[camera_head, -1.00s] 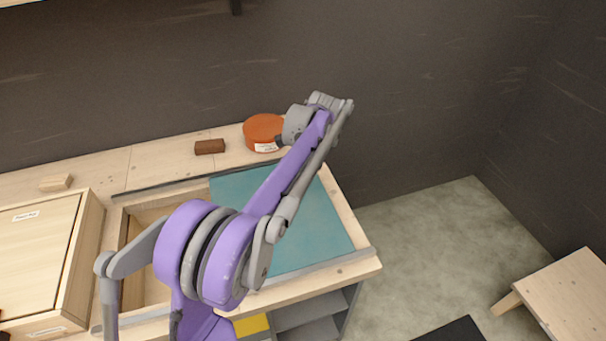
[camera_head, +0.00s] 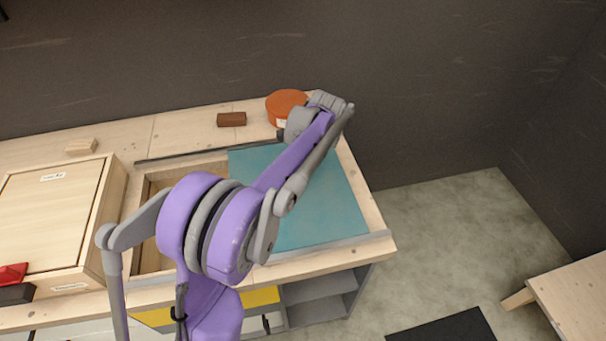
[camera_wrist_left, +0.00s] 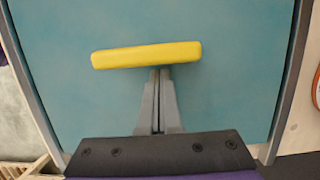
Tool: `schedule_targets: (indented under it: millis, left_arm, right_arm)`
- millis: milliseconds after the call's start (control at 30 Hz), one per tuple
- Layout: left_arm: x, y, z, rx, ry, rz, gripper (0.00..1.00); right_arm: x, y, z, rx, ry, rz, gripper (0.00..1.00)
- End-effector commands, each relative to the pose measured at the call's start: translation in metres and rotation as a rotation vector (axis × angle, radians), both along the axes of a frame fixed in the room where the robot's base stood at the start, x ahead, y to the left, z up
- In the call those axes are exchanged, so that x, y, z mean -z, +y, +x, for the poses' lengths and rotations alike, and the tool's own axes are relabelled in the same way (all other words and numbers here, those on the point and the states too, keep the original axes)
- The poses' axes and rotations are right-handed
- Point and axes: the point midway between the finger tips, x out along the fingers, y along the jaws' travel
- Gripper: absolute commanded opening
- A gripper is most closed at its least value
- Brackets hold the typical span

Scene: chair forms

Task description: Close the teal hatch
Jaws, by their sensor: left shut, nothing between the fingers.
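The teal hatch (camera_head: 335,205) is a flat panel in a wooden worktop, between two grey rails. It covers the right part of the opening, and the left part (camera_head: 160,190) is uncovered, showing a wooden compartment. In the left wrist view the teal panel (camera_wrist_left: 230,100) fills most of the picture, with a yellow bar handle (camera_wrist_left: 146,55) on it. My left gripper (camera_wrist_left: 158,72) is shut and empty, its fingertips right at the handle's near edge; I cannot tell whether they touch. In the head view my purple arm hides the handle and the left gripper. My right gripper is not in view.
An orange-red round tin (camera_head: 287,105) and a brown block (camera_head: 231,119) stand behind the hatch. A pale wood block (camera_head: 81,147) and a wooden box with a lid (camera_head: 50,220) are at the left. A wooden table (camera_head: 575,300) stands at the lower right.

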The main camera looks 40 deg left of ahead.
Motion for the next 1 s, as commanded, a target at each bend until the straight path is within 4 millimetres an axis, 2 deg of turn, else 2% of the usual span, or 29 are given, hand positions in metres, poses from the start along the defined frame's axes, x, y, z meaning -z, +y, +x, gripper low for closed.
schedule_targets:
  millis: [167,267,367,800,1000]
  left_arm:
    - [0.000,0.010,-0.012,-0.003,0.000,0.000,0.00]
    - [0.000,0.021,-0.027,-0.005,0.001,0.001,0.00]
    - [0.000,0.038,-0.048,-0.007,0.000,0.001,0.00]
    - [-0.001,0.128,-0.161,-0.009,0.001,0.002,0.00]
    - [-0.001,0.158,-0.199,-0.007,0.001,0.003,0.00]
  right_arm:
    - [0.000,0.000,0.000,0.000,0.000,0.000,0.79]
    - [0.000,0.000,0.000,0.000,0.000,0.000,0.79]
    - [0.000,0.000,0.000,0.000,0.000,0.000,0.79]
    - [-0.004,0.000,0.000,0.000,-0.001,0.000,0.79]
    - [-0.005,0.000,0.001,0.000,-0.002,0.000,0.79]
